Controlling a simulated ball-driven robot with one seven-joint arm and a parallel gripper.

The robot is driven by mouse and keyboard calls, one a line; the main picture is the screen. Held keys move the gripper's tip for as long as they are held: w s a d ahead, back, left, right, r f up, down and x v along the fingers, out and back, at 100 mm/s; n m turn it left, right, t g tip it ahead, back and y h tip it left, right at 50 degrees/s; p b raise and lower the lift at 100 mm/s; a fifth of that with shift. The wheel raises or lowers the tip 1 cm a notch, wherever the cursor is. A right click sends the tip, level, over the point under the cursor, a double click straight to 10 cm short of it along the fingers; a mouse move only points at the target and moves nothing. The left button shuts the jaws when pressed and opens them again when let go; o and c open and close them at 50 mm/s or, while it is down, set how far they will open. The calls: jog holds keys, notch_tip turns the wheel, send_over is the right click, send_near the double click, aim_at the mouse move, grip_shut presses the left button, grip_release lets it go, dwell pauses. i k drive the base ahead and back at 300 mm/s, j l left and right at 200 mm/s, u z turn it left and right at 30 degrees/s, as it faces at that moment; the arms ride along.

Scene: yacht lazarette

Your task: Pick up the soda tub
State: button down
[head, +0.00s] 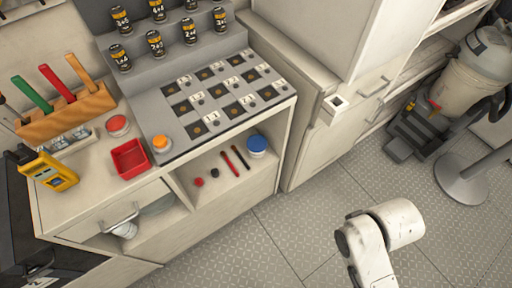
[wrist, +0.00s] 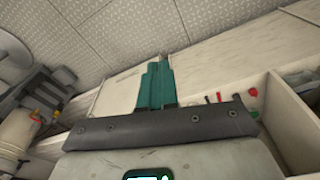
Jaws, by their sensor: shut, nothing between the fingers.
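A white tub with a blue lid (head: 257,146) stands in the open shelf under the counter, toward its right end; it may be the soda tub, but I cannot read a label. A second small round tub with a red lid (head: 118,125) stands on the counter. My gripper (wrist: 160,62) shows in the wrist view with its teal fingers together and nothing between them. It is apart from both tubs. In the head view only a white part of my arm shows, over the floor at lower right; the fingers are out of frame.
In the shelf lie a red marker (head: 228,162), a dark brush-like item (head: 240,156) and small red and dark pieces. A grid panel (head: 222,93), red tray (head: 131,157) and yellow meter (head: 50,172) occupy the counter. A vacuum (head: 462,82) stands at right. The middle floor is clear.

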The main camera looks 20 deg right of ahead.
aim_at(257, 144)
jog(key=i+u, duration=0.45)
jog(key=i+l+u, duration=0.25)
jog(key=i+u, duration=0.25)
jog(key=i, duration=0.05)
